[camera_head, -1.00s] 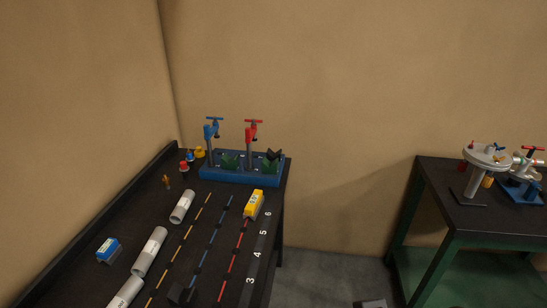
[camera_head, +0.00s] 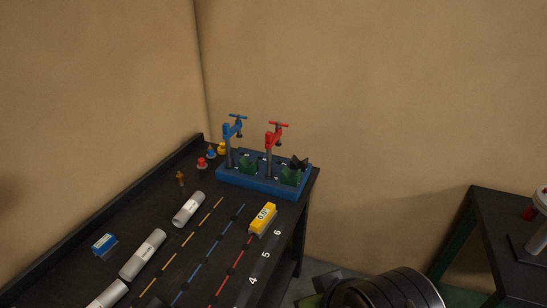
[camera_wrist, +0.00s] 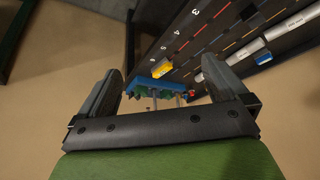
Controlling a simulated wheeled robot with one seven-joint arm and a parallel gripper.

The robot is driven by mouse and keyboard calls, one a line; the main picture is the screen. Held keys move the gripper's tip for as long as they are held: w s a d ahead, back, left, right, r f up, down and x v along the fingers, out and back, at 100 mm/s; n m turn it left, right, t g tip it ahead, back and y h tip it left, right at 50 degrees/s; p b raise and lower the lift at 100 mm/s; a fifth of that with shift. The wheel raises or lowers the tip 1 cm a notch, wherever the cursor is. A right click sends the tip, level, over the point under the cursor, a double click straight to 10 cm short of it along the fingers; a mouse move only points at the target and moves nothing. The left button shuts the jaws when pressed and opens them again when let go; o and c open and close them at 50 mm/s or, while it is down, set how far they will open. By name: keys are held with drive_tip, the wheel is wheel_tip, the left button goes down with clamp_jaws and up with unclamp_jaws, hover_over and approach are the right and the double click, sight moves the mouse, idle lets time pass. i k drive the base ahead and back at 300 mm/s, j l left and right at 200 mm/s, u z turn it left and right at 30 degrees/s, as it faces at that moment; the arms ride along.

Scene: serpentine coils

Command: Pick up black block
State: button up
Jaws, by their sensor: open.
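A small black block (camera_wrist: 248,12) seems to lie on the dark table near the top of the wrist view, among the coloured dashed lines; it is small and hard to make out. Another black piece (camera_head: 298,163) sits at the right end of the blue clamp base, by a green block (camera_head: 290,176), in the head view. My gripper (camera_wrist: 160,68) is open and empty in the wrist view, its two fingers well apart, with the table beyond them. The gripper's fingers do not show in the head view.
The dark table (camera_head: 150,215) holds grey cylinders (camera_head: 143,254), a yellow block (camera_head: 263,218), a blue block (camera_head: 105,244) and the blue base (camera_head: 262,182) with two upright clamps. A second table (camera_head: 500,225) stands at the right. Walls close the back and left.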

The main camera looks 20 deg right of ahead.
sight(295, 163)
drive_tip(key=i+l+u, duration=0.25)
drive_tip(key=l+u, duration=0.2)
drive_tip(key=i+l+u, duration=0.15)
drive_tip(key=l+u, duration=0.25)
drive_tip(key=l, duration=0.3)
drive_tip(key=l+u, duration=0.45)
drive_tip(key=l, duration=0.2)
drive_tip(key=l+u, duration=0.45)
drive_tip(key=l, duration=0.2)
drive_tip(key=k+l+u, duration=0.2)
drive_tip(key=l+u, duration=0.25)
drive_tip(key=l, duration=0.2)
drive_tip(key=i+l, duration=0.35)
drive_tip(key=l, duration=0.15)
